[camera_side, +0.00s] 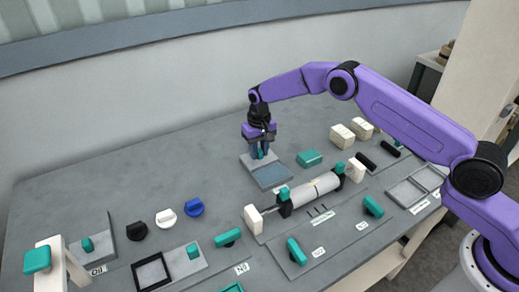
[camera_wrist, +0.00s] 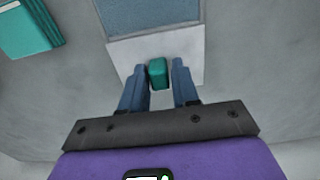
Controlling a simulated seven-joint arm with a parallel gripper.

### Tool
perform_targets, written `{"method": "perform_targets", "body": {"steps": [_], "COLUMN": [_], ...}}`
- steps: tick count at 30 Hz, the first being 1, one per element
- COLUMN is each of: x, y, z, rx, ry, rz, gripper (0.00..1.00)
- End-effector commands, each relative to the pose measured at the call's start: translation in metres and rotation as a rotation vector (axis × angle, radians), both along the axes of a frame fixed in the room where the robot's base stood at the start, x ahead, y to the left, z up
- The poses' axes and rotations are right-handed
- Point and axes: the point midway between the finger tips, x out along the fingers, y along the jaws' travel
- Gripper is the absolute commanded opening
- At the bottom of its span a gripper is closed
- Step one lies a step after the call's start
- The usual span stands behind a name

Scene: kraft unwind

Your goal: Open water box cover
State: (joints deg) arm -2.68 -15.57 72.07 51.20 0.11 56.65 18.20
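A light grey rectangular plate with a blue panel (camera_side: 272,177) lies on the table below my gripper in the side view; I take it for the water box cover. It also shows at the top of the wrist view (camera_wrist: 150,18). A small teal knob (camera_wrist: 158,74) stands on its pale near end. My gripper (camera_wrist: 160,72) points down at the knob, with one finger on each side. A narrow gap shows on the right; contact on the left is unclear. In the side view my gripper (camera_side: 261,154) partly hides the knob.
A teal ribbed block (camera_side: 309,158) lies right of the plate. Cream blocks (camera_side: 342,136) stand at the right. Black, white and blue knobs (camera_side: 166,217) sit at the front left. The table behind and left is clear.

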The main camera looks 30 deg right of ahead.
Motion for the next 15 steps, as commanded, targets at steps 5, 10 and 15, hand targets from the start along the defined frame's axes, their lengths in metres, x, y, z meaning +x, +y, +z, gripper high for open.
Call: {"method": "perform_targets", "body": {"steps": [5,10,15], "x": [-0.002,-0.001,0.000], "y": [0.000,-0.001,0.000], "z": [-0.002,0.000,0.014], "rx": [-0.003,-0.003,-0.001], "ry": [0.006,0.003,0.000], "rz": [0.001,0.001,0.001], "gripper": [0.47,0.47,0.47]}}
